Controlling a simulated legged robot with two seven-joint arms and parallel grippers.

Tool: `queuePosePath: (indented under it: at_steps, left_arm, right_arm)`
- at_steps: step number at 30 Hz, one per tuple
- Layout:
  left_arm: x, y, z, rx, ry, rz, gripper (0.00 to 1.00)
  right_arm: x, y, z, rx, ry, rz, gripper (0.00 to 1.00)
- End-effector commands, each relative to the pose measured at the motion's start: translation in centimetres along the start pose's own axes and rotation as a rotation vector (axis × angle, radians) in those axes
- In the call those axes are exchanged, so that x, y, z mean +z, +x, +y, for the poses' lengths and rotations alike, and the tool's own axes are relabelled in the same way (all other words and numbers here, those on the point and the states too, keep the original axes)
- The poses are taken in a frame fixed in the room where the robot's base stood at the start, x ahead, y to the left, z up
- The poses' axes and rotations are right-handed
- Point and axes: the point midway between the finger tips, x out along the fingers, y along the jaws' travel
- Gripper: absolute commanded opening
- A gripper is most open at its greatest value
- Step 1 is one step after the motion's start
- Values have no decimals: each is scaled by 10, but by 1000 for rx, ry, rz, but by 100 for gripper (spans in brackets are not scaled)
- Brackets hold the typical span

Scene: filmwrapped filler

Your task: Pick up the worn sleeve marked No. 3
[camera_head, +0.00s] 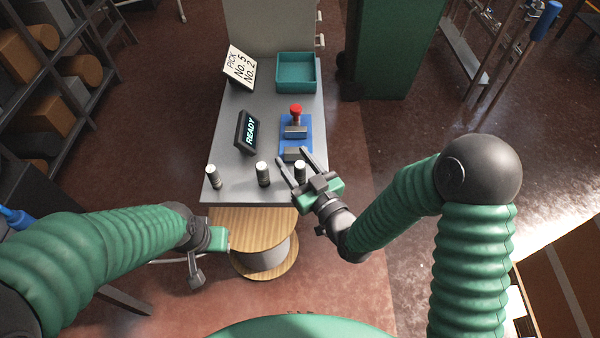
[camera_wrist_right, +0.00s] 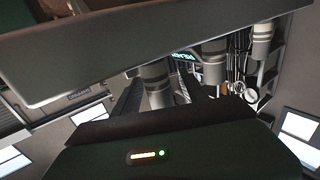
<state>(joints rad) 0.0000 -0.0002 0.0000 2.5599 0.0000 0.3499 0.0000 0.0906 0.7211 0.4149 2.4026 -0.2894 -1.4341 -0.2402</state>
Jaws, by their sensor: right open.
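Three small dark cylinders with pale tops stand in a row along the near edge of the grey table (camera_head: 234,190): a left one (camera_head: 212,175), a middle one (camera_head: 263,173) and a right one (camera_head: 300,172). I cannot read any number on them, so I cannot tell which is No. 3. My right gripper (camera_head: 294,156) is open, with its fingers on either side of the right cylinder. In the right wrist view a grey banded cylinder (camera_wrist_right: 157,86) shows between the fingers; contact is unclear. My left gripper (camera_head: 199,268) hangs left of the wooden spool, its jaws unclear.
A card (camera_head: 240,68) reads "PICK No. 5 No. 2". A dark display (camera_head: 248,132) reads "READY". A blue fixture (camera_head: 296,132) with a red knob stands beside it, and an empty teal tray (camera_head: 296,88) behind. A wooden spool (camera_head: 262,222) stands below the near edge.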

Motion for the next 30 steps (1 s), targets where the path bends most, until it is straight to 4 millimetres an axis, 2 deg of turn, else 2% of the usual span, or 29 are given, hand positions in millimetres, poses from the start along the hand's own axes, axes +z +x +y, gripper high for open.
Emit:
queuePosePath:
  at_steps: [2,8,19,30]
  left_arm:
    - [0,-1,0,0,0,0,36]
    - [0,0,0,0,0,0,36]
    - [0,0,0,0,0,0,36]
    - [0,-1,0,0,0,0,36]
  right_arm:
    - [0,6,0,-1,0,1,51]
    - [0,6,0,-1,-1,0,49]
    - [1,6,0,0,-1,0,1]
    - [0,6,0,0,-1,0,0]
